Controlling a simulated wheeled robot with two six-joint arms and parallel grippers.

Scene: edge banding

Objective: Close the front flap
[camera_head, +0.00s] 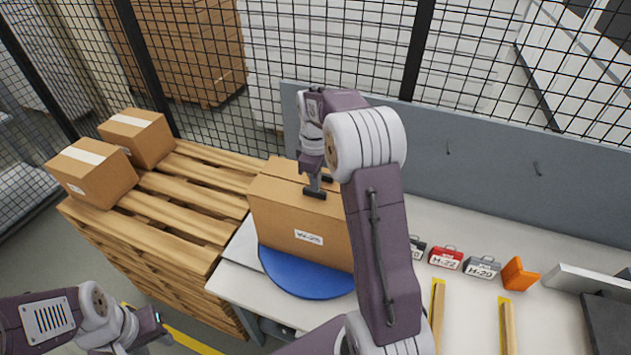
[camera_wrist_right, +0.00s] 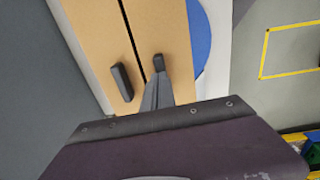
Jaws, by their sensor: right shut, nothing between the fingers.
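A brown cardboard box (camera_head: 280,230) with a white label stands on a blue round turntable (camera_head: 300,278). Its top panels lie roughly flat. The front flap (camera_head: 278,190) runs along the label side. In the right wrist view the front flap (camera_wrist_right: 177,25) and the rear flap (camera_wrist_right: 95,30) lie side by side with a narrow dark slit between them. My right gripper (camera_head: 320,186) points down at the box top, shut and empty; I cannot tell if it touches. My left gripper (camera_head: 158,328) is low at the left, away from the box; its jaws are unclear.
A wooden pallet stack (camera_head: 190,195) at the left carries two closed boxes. On the white bench (camera_head: 465,210), labelled cases, an orange piece (camera_head: 518,273) and yellow-edged strips lie right of my right arm. A grey panel (camera_head: 480,170) and mesh fence stand behind.

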